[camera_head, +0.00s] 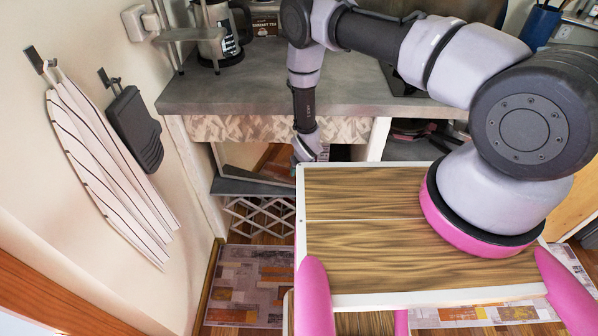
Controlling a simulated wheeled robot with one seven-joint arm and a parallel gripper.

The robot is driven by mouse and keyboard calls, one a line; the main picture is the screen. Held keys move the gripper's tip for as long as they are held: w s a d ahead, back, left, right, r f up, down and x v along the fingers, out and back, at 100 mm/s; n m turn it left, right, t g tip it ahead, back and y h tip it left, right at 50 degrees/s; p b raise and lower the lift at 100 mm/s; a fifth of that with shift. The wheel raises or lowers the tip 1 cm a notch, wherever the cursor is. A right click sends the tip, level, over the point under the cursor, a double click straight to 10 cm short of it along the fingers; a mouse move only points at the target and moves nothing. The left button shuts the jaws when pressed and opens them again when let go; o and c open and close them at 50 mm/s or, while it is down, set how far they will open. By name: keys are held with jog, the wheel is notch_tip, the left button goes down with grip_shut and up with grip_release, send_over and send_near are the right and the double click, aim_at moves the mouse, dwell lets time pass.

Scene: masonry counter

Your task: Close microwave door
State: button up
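I cannot make out a microwave or its door for certain. Under the counter is an opening with a dark grey flat panel (250,187) at its lower edge, and I cannot tell whether this is a shelf or an open door. My arm reaches over the counter's front edge and points down in front of that opening. The end of my arm, with my gripper (308,150), is small and partly hidden at the white-edged wooden top. Its fingers cannot be made out, nor whether it touches anything.
The grey counter (240,92) carries a coffee maker (221,35) and a dark box (265,24). A lattice rack (258,214) is below the panel. A patterned rug (245,285) covers the floor.

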jog(key=shift+r, duration=0.15)
jog(key=v, duration=1)
jog(key=shift+s+r, duration=0.2)
jog(key=shift+c, duration=0.2)
